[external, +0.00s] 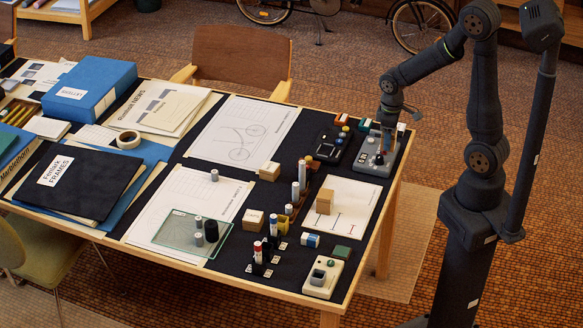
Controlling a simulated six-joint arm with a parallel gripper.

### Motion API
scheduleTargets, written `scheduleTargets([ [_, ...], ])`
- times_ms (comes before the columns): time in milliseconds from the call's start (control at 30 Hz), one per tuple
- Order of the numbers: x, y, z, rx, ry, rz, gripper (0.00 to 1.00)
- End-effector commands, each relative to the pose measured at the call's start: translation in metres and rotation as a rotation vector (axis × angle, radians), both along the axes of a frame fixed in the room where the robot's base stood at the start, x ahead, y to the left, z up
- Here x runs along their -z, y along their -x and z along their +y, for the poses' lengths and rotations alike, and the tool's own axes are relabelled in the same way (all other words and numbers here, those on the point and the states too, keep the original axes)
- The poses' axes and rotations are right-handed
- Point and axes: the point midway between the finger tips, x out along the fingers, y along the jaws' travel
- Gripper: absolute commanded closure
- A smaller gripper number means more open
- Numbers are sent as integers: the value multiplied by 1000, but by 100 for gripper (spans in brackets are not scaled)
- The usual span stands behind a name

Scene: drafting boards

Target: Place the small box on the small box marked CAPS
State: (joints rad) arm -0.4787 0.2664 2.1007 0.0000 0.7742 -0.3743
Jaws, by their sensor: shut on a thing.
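My gripper (385,146) is at the far right of the table, pointing down over the grey device. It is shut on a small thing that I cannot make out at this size. Several small boxes are on the dark mat: a tan one (270,171), a cream one (252,219), a wooden-coloured one (324,201) on a white sheet, and a blue and white one (310,240). A red and white box (342,119) and a green and white box (364,125) are at the back, left of my gripper. No CAPS marking is readable here.
A grey device (372,166) is under my gripper, with a black device (331,145) left of it. Upright markers (302,174) stand mid-table. A glass plate (176,233) bears small cylinders. A cream device (322,278) is at the front right. Drawing sheets (243,128) lie flat.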

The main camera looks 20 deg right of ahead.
Motion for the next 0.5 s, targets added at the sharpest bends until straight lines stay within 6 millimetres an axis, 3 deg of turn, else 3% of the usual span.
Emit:
scheduleTargets([
  [367, -67, -1, 0, 0, -2, -5, 82],
  [500, -68, -17, 27, 1, 1, 1, 82],
])
